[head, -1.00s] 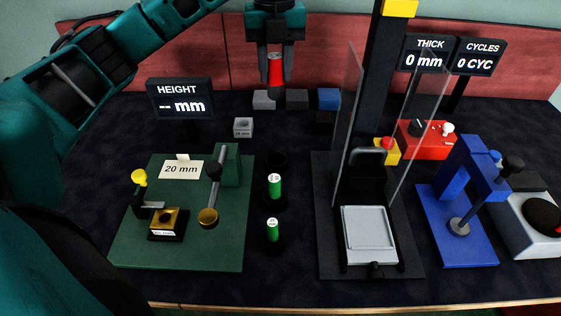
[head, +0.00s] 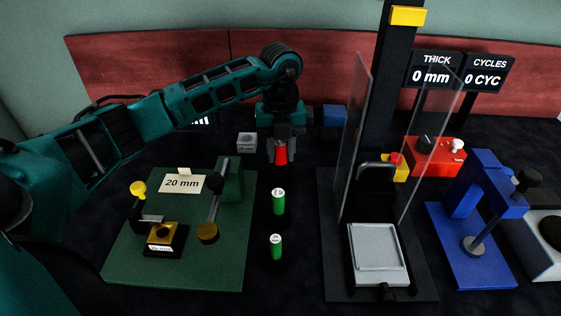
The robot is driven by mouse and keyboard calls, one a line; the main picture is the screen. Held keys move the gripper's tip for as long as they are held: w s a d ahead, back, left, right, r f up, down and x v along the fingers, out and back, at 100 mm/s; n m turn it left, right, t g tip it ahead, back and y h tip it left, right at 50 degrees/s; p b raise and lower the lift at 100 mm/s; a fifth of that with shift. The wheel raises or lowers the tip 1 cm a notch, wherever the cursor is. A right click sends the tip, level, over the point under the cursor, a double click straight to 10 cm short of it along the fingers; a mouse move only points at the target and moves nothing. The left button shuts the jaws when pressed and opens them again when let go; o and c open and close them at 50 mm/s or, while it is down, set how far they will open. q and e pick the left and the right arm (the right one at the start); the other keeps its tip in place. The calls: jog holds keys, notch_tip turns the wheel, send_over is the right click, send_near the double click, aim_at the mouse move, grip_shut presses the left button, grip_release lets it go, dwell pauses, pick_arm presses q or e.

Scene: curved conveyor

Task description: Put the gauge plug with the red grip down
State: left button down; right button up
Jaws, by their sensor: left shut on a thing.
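My left gripper (head: 281,157) is shut on the gauge plug with the red grip (head: 281,155). It holds the plug upright, pointing down, behind the two green-gripped plugs. The plug's lower end is dark against the dark table, so I cannot tell whether it touches anything. One green-gripped plug (head: 278,201) stands just in front of it, and another green-gripped plug (head: 276,246) stands nearer to me. Both stand in dark round holders. My right gripper is not in the head view.
A green fixture base (head: 120,262) with a "20 mm" card lies to the left. A press with clear guards (head: 353,135) and a black base (head: 333,270) stands to the right. A grey block (head: 247,142) lies left of the gripper. A blue clamp (head: 470,240) stands farther right.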

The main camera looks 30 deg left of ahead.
aim_at(280, 162)
pick_arm(q)
jog(key=shift+f, duration=1.6)
jog(key=shift+f, duration=0.1)
jog(key=shift+f+b, duration=0.15)
jog(key=shift+b, duration=0.15)
jog(key=c, duration=0.8)
grip_release()
notch_tip(280, 162, up, 12)
jog(key=shift+r+p, duration=0.25)
jog(key=shift+p, duration=0.75)
jog(key=shift+s, duration=0.1)
